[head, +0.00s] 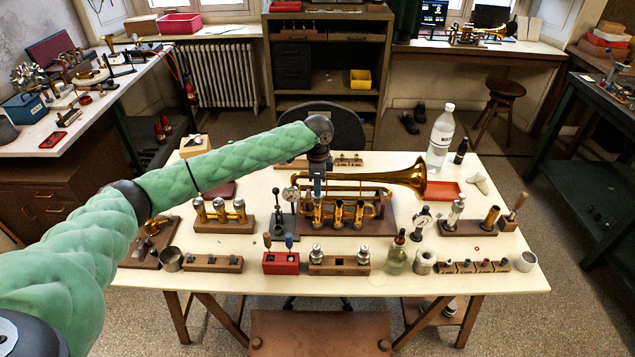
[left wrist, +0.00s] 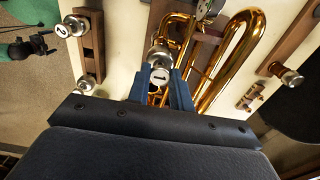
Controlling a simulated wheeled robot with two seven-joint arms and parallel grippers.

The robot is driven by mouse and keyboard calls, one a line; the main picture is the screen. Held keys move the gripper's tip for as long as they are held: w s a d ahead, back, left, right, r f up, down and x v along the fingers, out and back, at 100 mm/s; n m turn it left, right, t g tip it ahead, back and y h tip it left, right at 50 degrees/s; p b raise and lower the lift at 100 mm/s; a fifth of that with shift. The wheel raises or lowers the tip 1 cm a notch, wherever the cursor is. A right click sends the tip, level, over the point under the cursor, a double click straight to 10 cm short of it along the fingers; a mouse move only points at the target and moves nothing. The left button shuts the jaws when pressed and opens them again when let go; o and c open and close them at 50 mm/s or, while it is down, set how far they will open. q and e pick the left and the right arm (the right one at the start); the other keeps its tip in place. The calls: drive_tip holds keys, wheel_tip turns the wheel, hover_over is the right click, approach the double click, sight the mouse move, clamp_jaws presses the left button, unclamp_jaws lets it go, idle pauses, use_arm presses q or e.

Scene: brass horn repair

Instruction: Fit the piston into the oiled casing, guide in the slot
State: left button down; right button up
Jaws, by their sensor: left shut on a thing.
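In the left wrist view my left gripper (left wrist: 163,88) has its blue fingers shut on a silver piston top marked 1 (left wrist: 160,75). In the head view this gripper (head: 318,178) hangs over the left end of the valve casings of the brass horn (head: 338,212), which lies in its stand. The piston's lower part and its guide are hidden, so I cannot tell whether it is inside a casing. The horn's tubing also shows below the fingers (left wrist: 235,65). A piston marked 2 (left wrist: 76,25) stands in a wooden block (head: 338,268).
A dropper bottle (head: 396,256), a red holder (head: 281,263) and wooden blocks line the table's front. A dial gauge (head: 290,194) stands close left of the horn. A white bottle (head: 440,137) stands behind the bell.

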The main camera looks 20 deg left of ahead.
use_arm(q)
drive_tip(key=shift+f, duration=0.75)
drive_tip(key=c, duration=1.2)
unclamp_jaws()
drive_tip(key=shift+o, duration=0.2)
drive_tip(key=shift+r+b, duration=0.4)
drive_tip(key=shift+r, duration=0.15)
wheel_tip(320, 180, up, 5)
drive_tip(key=shift+r+b, duration=0.1)
drive_tip(key=shift+b, duration=0.9)
drive_tip(key=shift+r, duration=0.8)
